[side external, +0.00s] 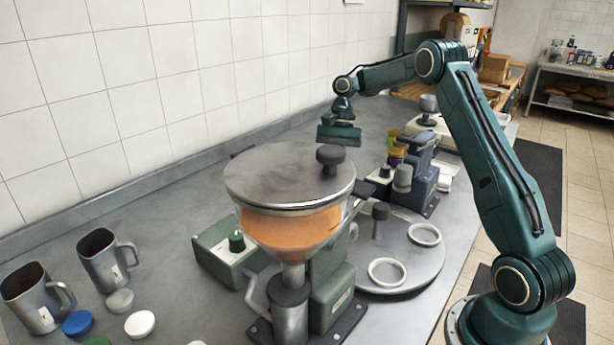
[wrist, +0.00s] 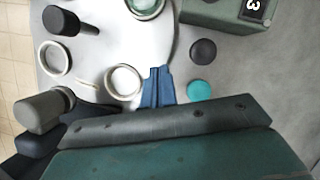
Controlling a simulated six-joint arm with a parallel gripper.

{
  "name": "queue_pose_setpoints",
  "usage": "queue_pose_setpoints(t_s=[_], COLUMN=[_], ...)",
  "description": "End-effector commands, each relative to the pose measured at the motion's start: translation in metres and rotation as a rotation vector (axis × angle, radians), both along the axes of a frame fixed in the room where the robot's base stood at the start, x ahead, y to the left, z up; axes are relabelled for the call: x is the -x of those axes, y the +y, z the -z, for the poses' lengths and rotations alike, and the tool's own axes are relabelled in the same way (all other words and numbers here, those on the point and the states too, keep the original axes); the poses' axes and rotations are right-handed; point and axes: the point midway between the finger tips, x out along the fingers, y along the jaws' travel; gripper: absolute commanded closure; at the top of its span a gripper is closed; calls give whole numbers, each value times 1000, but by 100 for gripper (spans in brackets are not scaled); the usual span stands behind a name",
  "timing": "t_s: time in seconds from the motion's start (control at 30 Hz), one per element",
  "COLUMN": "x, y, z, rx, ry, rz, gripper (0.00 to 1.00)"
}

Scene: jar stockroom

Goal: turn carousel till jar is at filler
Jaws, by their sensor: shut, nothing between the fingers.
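The carousel (side external: 425,262) is a round grey turntable with pale rings and a dark upright peg (side external: 380,218). In the wrist view the carousel (wrist: 100,38) shows two empty rings (wrist: 125,82) and the peg (wrist: 62,20). A round green-edged thing (wrist: 146,8), perhaps the jar, is cut off at the top. The filler (side external: 290,225) is a big hopper of orange contents with a grey lid, hiding part of the carousel. My gripper (side external: 338,135) is above and behind the hopper lid. Its blue fingers (wrist: 158,86) are shut and empty, appearing over the carousel's edge.
A green control box (side external: 225,250) stands left of the filler. Two metal jugs (side external: 105,262) and several lids (side external: 140,324) lie at front left. A dark-topped machine (side external: 420,170) stands behind the carousel. A dark lid (wrist: 203,51) and a teal lid (wrist: 200,90) lie beside the carousel.

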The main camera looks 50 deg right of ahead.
Motion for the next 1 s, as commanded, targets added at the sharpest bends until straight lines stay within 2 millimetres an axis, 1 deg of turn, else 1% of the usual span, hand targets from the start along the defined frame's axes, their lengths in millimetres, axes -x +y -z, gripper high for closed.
queue_pose_setpoints(t_s=[0.4, 0.63, 0.97, 1.0], x=[4, 7, 15, 16], y=[7, 16, 33, 37], z=[20, 42, 89, 88], rx=[3, 2, 2, 4], ry=[1, 1, 1, -1], rz=[-1, -2, -3, -4], gripper=[100, 100, 100, 100])
